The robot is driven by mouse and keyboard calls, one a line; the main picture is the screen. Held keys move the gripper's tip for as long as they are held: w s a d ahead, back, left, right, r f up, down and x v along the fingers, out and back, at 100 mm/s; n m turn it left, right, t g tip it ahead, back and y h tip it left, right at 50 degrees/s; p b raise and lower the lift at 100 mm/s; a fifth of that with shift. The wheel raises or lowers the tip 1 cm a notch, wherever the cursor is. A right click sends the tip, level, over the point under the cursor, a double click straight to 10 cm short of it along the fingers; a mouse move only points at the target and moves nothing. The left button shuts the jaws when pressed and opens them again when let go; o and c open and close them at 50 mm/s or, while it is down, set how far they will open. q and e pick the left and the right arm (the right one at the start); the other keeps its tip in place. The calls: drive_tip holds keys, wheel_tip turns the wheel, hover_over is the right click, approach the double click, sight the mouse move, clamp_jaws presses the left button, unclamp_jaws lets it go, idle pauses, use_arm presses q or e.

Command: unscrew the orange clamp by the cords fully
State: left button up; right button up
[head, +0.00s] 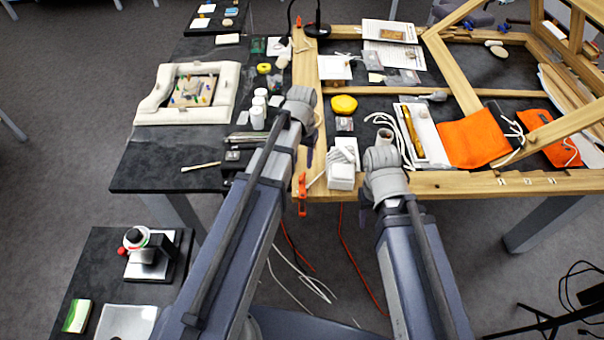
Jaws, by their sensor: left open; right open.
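An orange clamp (302,192) grips the near left corner of the wooden frame (440,183), above red and white cords (300,265) hanging below the table edge. Its upper part is close to my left arm. A second small orange clamp (299,22) shows at the frame's far left corner. My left gripper (302,108) is open, beyond the near clamp and over the frame's left rail; its fingers are mostly hidden by the wrist. My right gripper (383,165) is open over the frame's front rail, right of the near clamp; its fingertips are hard to make out.
A white box (342,175), a yellow object (344,104), white cord (378,120) and orange cloth (474,140) lie within the frame. A low side table (95,260) stands front left.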

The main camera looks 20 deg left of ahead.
sight(302, 176)
use_arm(q)
wheel_tip(302, 176, down, 7)
drive_tip(key=b, duration=0.7)
drive_tip(key=shift+f, duration=0.15)
drive_tip(key=shift+c, duration=0.4)
clamp_jaws()
